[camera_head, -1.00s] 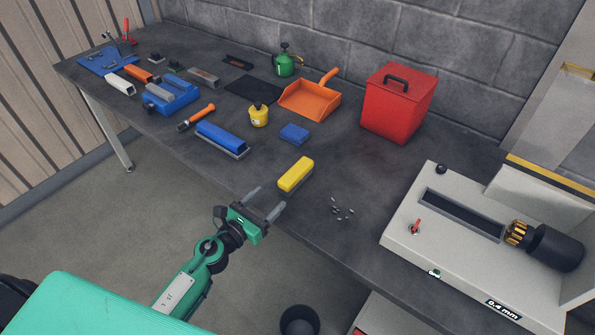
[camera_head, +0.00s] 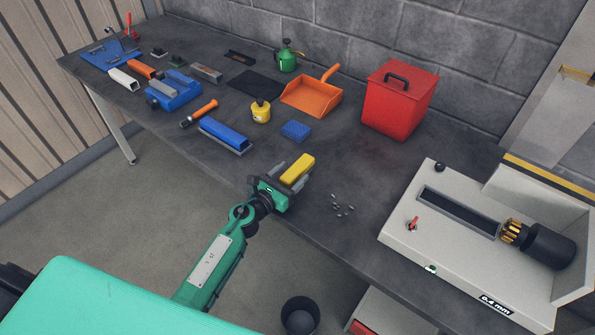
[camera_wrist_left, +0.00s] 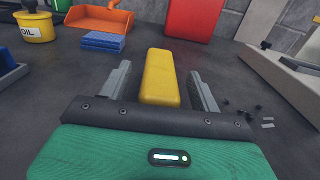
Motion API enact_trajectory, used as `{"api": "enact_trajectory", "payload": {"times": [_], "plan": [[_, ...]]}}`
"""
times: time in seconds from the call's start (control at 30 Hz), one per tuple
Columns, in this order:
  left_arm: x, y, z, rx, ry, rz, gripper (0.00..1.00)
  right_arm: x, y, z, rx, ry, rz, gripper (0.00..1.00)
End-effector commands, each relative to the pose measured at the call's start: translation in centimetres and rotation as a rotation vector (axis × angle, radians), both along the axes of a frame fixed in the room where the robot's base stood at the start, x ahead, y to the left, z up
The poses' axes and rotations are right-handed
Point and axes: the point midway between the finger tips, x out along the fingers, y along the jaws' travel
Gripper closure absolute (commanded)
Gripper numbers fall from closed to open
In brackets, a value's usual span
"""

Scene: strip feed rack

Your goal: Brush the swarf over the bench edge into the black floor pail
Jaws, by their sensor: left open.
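A yellow block-shaped brush (camera_head: 298,168) lies on the bench near its front edge; its bristles are hardly visible. My left gripper (camera_head: 290,174) is open, with one finger on each side of the brush. In the left wrist view the brush (camera_wrist_left: 160,78) stands between the two fingers, with a gap on both sides. The swarf (camera_head: 342,206) is a loose scatter of small grey bits on the bench, right of the brush. It also shows in the left wrist view (camera_wrist_left: 260,113). The black floor pail (camera_head: 300,315) stands on the floor below the bench edge. My right gripper is not in view.
A grey machine (camera_head: 400,240) stands right of the swarf. Behind are a red lidded bin (camera_head: 397,105), an orange dustpan (camera_head: 312,97), a blue block (camera_head: 296,130) and a yellow oil can (camera_head: 260,112). A blue-backed brush (camera_head: 226,135) lies to the left. Bench around the swarf is clear.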

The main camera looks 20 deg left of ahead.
Motion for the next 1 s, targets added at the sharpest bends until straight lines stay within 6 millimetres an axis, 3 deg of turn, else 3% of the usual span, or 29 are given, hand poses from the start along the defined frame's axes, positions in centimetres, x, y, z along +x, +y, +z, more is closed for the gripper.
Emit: {"api": "enact_trajectory", "payload": {"times": [0.13, 0.37, 0.77, 1.0], "plan": [[0.0, 0.0, 0.0, 0.000, 0.000, 0.000, 0.40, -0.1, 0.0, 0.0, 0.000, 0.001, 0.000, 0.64], [0.0, 0.0, 0.0, 0.000, 0.000, 0.000, 0.85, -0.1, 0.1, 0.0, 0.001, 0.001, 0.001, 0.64], [0.0, 0.0, 0.7, 0.002, -0.002, -0.002, 0.87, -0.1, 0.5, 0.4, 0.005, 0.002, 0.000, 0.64], [0.0, 0.0, 4.1, 0.005, -0.004, -0.003, 0.87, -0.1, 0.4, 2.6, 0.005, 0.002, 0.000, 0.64]]}}
